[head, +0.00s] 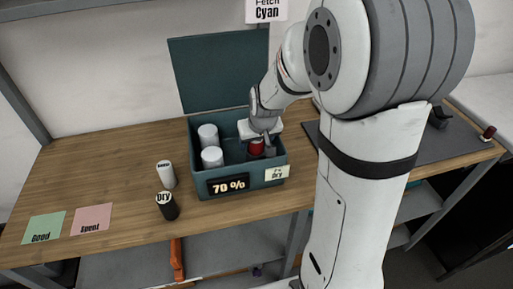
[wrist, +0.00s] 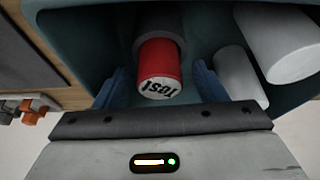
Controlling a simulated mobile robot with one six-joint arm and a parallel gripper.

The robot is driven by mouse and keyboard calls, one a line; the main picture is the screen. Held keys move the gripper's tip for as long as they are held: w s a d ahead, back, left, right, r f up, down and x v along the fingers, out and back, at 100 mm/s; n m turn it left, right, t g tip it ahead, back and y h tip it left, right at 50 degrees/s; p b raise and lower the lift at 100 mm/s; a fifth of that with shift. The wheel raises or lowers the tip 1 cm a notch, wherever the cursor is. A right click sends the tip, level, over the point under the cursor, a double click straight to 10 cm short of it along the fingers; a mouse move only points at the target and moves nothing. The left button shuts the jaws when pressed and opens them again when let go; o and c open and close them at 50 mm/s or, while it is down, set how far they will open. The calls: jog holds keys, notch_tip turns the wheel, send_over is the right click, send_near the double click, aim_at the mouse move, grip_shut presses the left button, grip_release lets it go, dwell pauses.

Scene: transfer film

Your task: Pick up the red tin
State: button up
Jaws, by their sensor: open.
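The red tin (head: 256,147) stands inside the teal open box (head: 240,182), in its right part. In the wrist view the red tin (wrist: 159,68) shows its pale end with dark lettering, with a dark cylinder (wrist: 148,26) behind it. My gripper (head: 264,138) reaches down into the box over the tin. In the wrist view its blue fingers are spread, one on each side of the tin, with gaps between. The gripper is open and holds nothing. My arm hides part of the box's right side in the head view.
Two white tins (head: 208,136) stand in the box's left part. The box lid (head: 218,72) is raised behind. A white tin (head: 165,174) and a black tin (head: 167,206) stand left of the box. Green (head: 44,228) and pink (head: 92,219) cards lie at the left. The table's back left is clear.

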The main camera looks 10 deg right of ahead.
jog(key=c, duration=1.2)
jog(key=shift+r, duration=0.1)
jog(key=shift+c, duration=0.2)
